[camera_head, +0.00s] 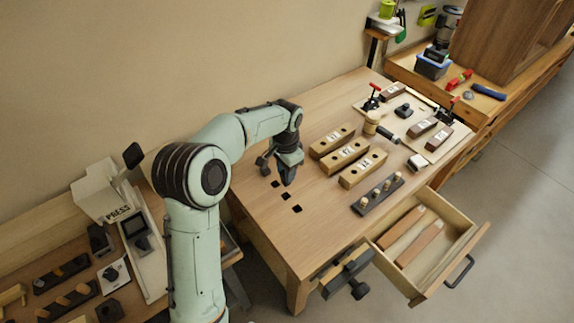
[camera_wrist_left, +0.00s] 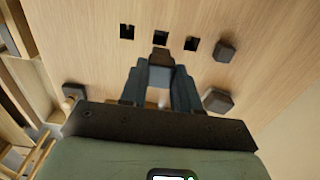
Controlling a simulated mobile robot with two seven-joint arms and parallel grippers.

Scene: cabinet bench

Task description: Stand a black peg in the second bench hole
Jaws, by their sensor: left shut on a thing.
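My left gripper (camera_head: 288,180) is low over the bench top (camera_head: 320,215), near a row of three dark square holes. In the left wrist view it is shut on a black peg (camera_wrist_left: 160,56), mostly hidden between the fingers. The peg's dark end shows just beside the middle hole (camera_wrist_left: 160,38); I cannot tell its height over the wood. The outer holes (camera_wrist_left: 127,31) and (camera_wrist_left: 192,43) look empty. Two dark blocky pieces, perhaps pegs, (camera_wrist_left: 225,51) and (camera_wrist_left: 218,100) rest on the bench right of the fingers. My right gripper is not in view.
Wooden blocks (camera_head: 344,155) and a dark rack with light pegs (camera_head: 378,195) stand right of the holes. A mallet (camera_head: 372,122) lies behind them. An open drawer (camera_head: 455,250) holds two brown bars. A vise (camera_head: 345,272) juts from the front edge.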

